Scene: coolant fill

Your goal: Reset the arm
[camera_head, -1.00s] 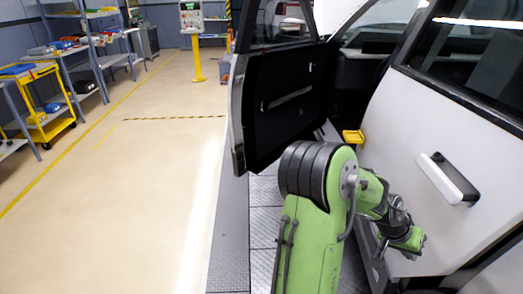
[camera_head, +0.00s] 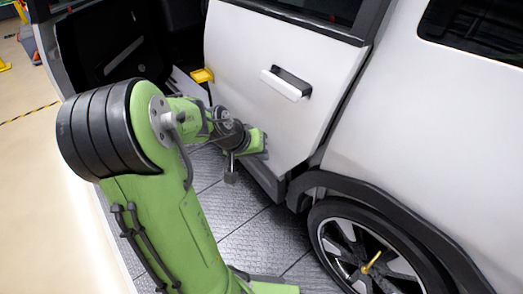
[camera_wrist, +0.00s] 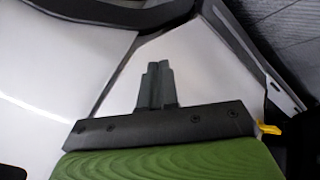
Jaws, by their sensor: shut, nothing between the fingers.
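My gripper (camera_wrist: 157,82) is in the wrist view, with its two dark fingers together and nothing between them. A white car panel lies behind the fingertips in that view. In the head view my green arm (camera_head: 170,200) reaches from the lower middle toward the white car door (camera_head: 300,85), with its wrist end low beside the door's lower edge. I cannot tell from the head view whether the arm touches the door. The fingers are not clear there.
A door handle (camera_head: 287,83) is on the white door. A yellow piece (camera_head: 202,75) sits by the door's front edge. An open dark door (camera_head: 105,50) stands at the upper left. A wheel (camera_head: 365,250) is at the lower right. Open floor (camera_head: 25,150) lies at the left.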

